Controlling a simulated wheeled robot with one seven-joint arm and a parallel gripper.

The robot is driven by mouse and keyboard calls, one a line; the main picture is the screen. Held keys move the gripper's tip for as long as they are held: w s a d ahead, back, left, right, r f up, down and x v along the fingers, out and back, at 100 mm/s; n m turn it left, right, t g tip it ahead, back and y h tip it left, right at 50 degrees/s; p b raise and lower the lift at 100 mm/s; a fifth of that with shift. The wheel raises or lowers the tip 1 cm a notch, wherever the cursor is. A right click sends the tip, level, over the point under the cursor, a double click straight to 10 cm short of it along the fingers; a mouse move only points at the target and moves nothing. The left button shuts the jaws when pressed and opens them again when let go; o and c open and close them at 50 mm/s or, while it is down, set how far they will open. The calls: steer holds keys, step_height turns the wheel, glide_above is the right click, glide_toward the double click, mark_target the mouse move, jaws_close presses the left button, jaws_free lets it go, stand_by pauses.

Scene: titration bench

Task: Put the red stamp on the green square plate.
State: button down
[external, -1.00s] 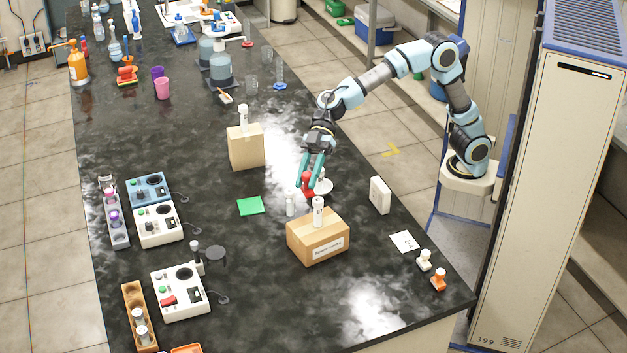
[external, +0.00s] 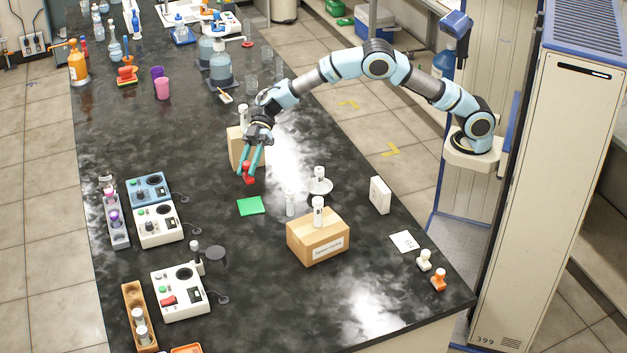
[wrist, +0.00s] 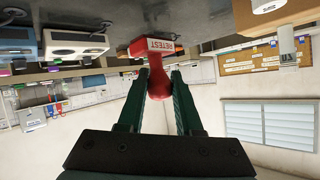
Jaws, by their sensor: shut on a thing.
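The red stamp (external: 249,174) is held in my gripper (external: 250,164), above the bench and a little behind the green square plate (external: 251,206) in the external view. The wrist view shows the red stamp (wrist: 157,78) with its knob between the two green fingers of my gripper (wrist: 160,84) and its base with "RETEST" lettering beyond them. The green plate lies flat and bare on the dark bench top. I cannot make it out in the wrist view.
A cardboard box (external: 317,240) with a white bottle on top stands right of the plate. Another box (external: 236,150) is behind my gripper. A small white bottle (external: 290,203) stands right of the plate. Instruments (external: 158,227) are to the left. Bench around the plate's front is clear.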

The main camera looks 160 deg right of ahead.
step_height(320, 180, down, 10)
steer(key=shift+r+p, duration=0.2)
steer(key=shift+p, duration=0.7)
steer(key=shift+f, duration=0.2)
steer(key=c, duration=0.6)
jaws_free()
steer(key=shift+r, duration=0.15)
steer(key=b+v, duration=0.2)
steer(key=v, duration=0.5)
steer(key=shift+s+r, duration=0.2)
steer(key=shift+s, duration=0.05)
